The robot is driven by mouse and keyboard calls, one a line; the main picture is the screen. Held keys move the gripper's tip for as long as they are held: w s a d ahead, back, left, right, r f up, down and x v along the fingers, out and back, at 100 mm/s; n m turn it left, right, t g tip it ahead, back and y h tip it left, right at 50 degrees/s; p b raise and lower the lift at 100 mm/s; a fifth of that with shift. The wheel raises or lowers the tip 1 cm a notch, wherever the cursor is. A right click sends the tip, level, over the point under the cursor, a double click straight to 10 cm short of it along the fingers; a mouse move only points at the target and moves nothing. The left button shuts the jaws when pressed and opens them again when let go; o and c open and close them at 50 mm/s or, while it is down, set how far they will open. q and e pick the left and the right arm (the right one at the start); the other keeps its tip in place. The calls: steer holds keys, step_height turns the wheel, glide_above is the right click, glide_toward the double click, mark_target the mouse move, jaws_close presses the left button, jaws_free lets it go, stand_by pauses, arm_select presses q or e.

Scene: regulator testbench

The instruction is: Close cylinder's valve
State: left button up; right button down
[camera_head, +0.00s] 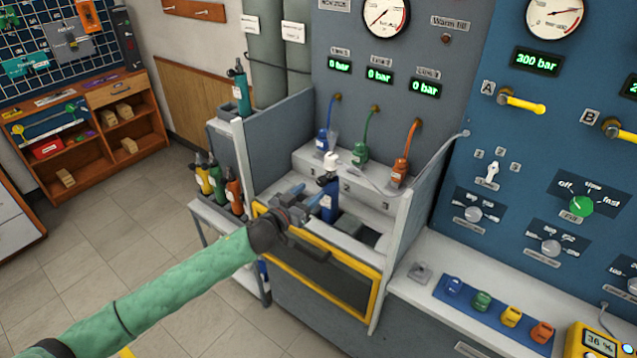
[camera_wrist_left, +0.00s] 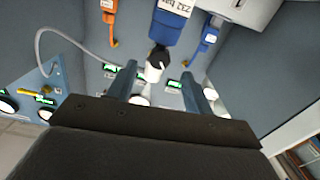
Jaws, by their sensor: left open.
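A blue cylinder (camera_head: 329,201) stands upright in the test bay, with a white valve (camera_head: 331,160) on top. In the left wrist view, the blue cylinder (camera_wrist_left: 173,30) hangs from the top of the picture, with its black and white valve (camera_wrist_left: 154,68) pointing down. My left gripper (camera_head: 306,195) is open, just left of and in front of the cylinder in the head view. In the wrist view, the valve shows between the two fingers (camera_wrist_left: 158,72); I cannot tell if they touch it. My right gripper is not in view.
The bay has grey side walls and a yellow-framed front shield (camera_head: 318,268). Blue, green and orange hose connectors (camera_head: 399,172) hang at its back. Several cylinders (camera_head: 218,183) stand in a rack at left. A white counter (camera_head: 480,270) with coloured pieces is at right.

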mark_target(320, 184)
arm_select(q)
steer(key=shift+p+x, duration=0.7)
steer(key=shift+x, duration=1.95)
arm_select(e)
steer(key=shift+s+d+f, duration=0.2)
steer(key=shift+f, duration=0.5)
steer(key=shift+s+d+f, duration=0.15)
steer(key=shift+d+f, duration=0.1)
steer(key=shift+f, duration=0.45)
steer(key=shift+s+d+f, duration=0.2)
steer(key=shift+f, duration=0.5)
arm_select(q)
steer(key=c, duration=1)
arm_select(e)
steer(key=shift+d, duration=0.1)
